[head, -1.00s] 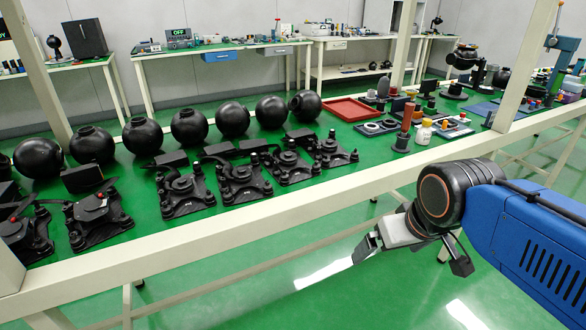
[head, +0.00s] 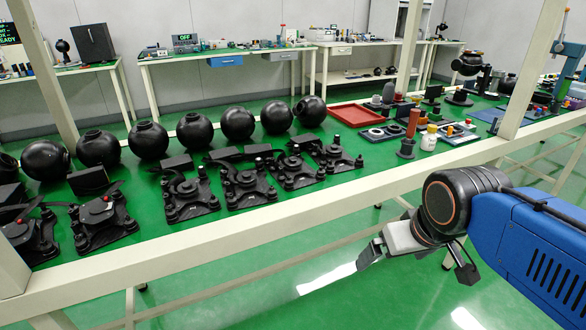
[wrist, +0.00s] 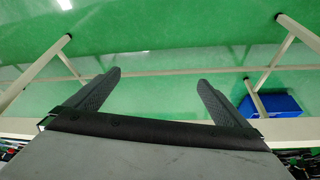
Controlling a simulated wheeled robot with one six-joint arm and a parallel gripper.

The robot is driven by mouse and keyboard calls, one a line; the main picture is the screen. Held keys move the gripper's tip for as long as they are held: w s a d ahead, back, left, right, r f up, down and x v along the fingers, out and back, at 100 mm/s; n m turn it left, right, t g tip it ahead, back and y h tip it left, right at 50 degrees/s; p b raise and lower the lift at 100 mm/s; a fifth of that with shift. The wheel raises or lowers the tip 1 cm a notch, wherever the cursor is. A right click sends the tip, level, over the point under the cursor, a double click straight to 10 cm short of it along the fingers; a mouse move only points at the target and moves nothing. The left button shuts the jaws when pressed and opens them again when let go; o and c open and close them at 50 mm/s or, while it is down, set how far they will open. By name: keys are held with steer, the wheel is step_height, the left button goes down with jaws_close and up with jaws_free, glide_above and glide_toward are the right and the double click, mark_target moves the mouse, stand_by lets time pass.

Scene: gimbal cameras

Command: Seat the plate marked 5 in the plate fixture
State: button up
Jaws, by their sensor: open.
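Several black plate-like bases with raised round parts stand in a row on the green table, such as one black plate assembly (head: 190,197) and another (head: 335,158). No number is readable, so I cannot tell which plate is marked 5. I cannot pick out the plate fixture for sure. My gripper (head: 418,264) is in front of the table's near rail, over the floor, apart from the plates. In the wrist view my gripper (wrist: 159,78) has its two dark fingers spread with nothing between them.
Several black spheres (head: 148,141) line the table behind the plates. A red tray (head: 355,114) and small parts sit further right. The cream rail (head: 300,217) and upright post (head: 525,75) stand between my arm and the tabletop. A blue bin (wrist: 272,104) lies low below.

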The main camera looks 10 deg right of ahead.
steer(key=c, duration=0.5)
steer(key=shift+w+a+r, duration=0.1)
steer(key=shift+w+r, duration=0.15)
steer(key=shift+r, duration=0.1)
steer(key=c, duration=0.5)
steer(key=shift+n+g, duration=0.3)
steer(key=shift+n, duration=0.5)
steer(key=w+r, duration=0.1)
steer(key=w+a+r, duration=0.1)
steer(key=r, duration=0.1)
steer(key=shift+w+r, duration=0.2)
steer(key=shift+w, duration=0.2)
steer(key=c, duration=1)
step_height(320, 180, up, 19)
steer(key=n+g, duration=0.4)
steer(key=n, duration=1)
glide_above(281, 167)
step_height(281, 167, down, 17)
jaws_close()
